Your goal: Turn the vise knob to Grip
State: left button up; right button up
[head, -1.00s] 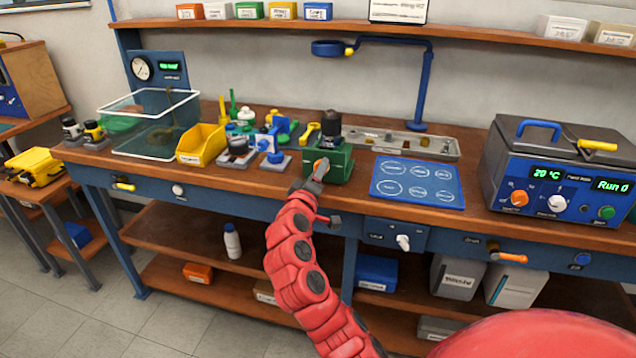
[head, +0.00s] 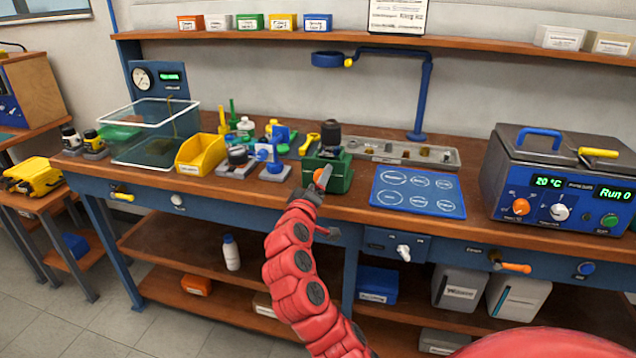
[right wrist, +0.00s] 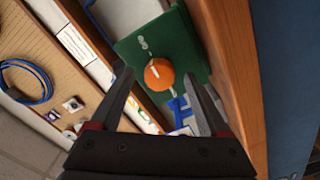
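The green vise (head: 341,178) stands at the front edge of the bench with a dark cylindrical part on top. Its round orange knob (head: 318,174) is on the front face, partly covered by my gripper in the head view. In the right wrist view the knob (right wrist: 159,74) shows a white line toward its upper left, and small white marks sit on the green face above it; I cannot read them. My right gripper (right wrist: 158,80) is open, its fingers on either side of the knob in the picture; contact is unclear. My left gripper is out of view.
A blue mat (head: 418,190) with printed circles lies right of the vise, a grey tray (head: 440,158) behind it. A yellow bin (head: 202,150) and small fittings stand to the left. A blue control box (head: 560,185) is at the far right.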

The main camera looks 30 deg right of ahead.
jog(key=v, duration=1.7)
jog(key=shift+s+b, duration=0.25)
jog(key=shift+b, duration=0.05)
jog(key=shift+w+a, duration=0.1)
jog(key=shift+a, duration=0.05)
